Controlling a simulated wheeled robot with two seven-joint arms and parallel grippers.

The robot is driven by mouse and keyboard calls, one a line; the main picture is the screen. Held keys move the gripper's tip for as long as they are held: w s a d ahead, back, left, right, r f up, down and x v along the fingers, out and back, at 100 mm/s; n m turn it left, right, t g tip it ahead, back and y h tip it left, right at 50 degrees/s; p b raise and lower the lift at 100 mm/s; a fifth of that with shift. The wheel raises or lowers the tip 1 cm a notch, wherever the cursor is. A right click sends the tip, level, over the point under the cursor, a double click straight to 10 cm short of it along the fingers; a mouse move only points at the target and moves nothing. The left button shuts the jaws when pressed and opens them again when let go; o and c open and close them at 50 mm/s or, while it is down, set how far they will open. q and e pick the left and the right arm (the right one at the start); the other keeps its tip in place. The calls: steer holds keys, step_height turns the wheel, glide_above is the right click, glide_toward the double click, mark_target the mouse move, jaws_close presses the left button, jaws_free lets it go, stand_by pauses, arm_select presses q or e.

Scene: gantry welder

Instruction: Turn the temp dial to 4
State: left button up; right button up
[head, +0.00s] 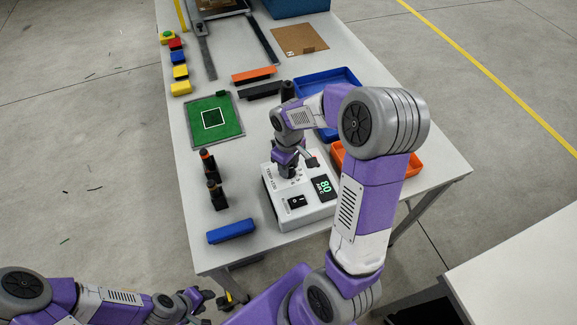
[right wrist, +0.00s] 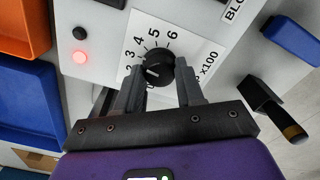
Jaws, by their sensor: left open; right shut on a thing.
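The temp dial (right wrist: 158,70) is a black knob on a white scale with printed numbers, on the control box (head: 318,208). My right gripper (right wrist: 160,84) is shut on the dial, one finger on each side. A short white mark on the dial points left, seemingly near 2; the exact number is hard to tell. In the head view my right gripper (head: 286,172) comes down on the box and hides the dial. The box's display (head: 324,187) shows green digits that look like 80. My left gripper (head: 204,302) is open and empty, low beside the table's near edge.
Dark upright tools (head: 213,185) and a blue block (head: 231,231) stand left. A green mat (head: 228,126) lies beyond.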

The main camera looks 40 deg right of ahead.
steer(key=shift+m, duration=2.2)
steer(key=o, duration=1)
steer(key=shift+o, duration=0.2)
steer(key=shift+r, duration=0.1)
step_height(320, 180, up, 7)
steer(key=shift+r, duration=0.2)
steer(key=shift+r+p, duration=0.1)
steer(key=shift+p, duration=0.3)
